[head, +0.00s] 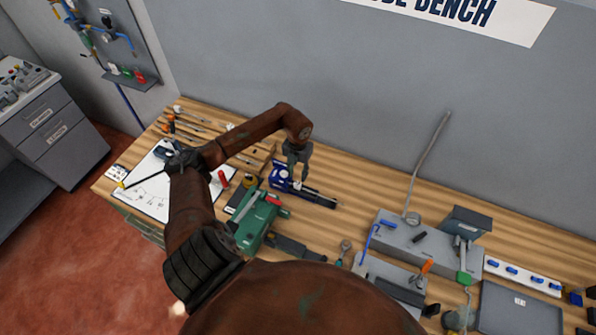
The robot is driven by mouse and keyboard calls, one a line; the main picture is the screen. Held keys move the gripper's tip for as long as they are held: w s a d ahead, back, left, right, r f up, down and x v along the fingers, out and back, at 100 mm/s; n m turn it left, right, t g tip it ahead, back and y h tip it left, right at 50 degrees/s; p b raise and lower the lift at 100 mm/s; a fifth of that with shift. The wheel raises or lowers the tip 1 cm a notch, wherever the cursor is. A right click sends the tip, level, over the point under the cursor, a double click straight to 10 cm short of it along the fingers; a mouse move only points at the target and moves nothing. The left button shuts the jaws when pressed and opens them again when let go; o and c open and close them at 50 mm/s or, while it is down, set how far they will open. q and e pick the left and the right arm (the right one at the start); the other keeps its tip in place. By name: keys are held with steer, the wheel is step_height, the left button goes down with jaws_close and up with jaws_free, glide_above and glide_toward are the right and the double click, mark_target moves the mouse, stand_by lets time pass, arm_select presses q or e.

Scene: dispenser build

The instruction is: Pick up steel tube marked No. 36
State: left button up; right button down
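No marking No. 36 can be read in the head view. A long thin grey tube (428,165), bent near its top, rises from the grey block (395,238) at the back right, close to the wall. I cannot tell whether it is the steel tube No. 36. My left gripper (297,178) points down over the blue tool (280,174) at the middle of the bench, left of and apart from the grey tube. Its fingers are small, and their gap is unclear. My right gripper is not in view.
The wooden bench (345,172) runs along the grey wall. A white drawing sheet (150,200) and hand tools lie at the left. A green tool (258,222) stands near the middle. A white strip with blue parts (522,274) lies at the right.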

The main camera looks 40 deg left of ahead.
mark_target(297, 184)
arm_select(q)
step_height(297, 184, down, 5)
steer(key=shift+p, duration=0.65)
steer(key=shift+f, duration=0.95)
steer(key=shift+c, duration=0.5)
jaws_close()
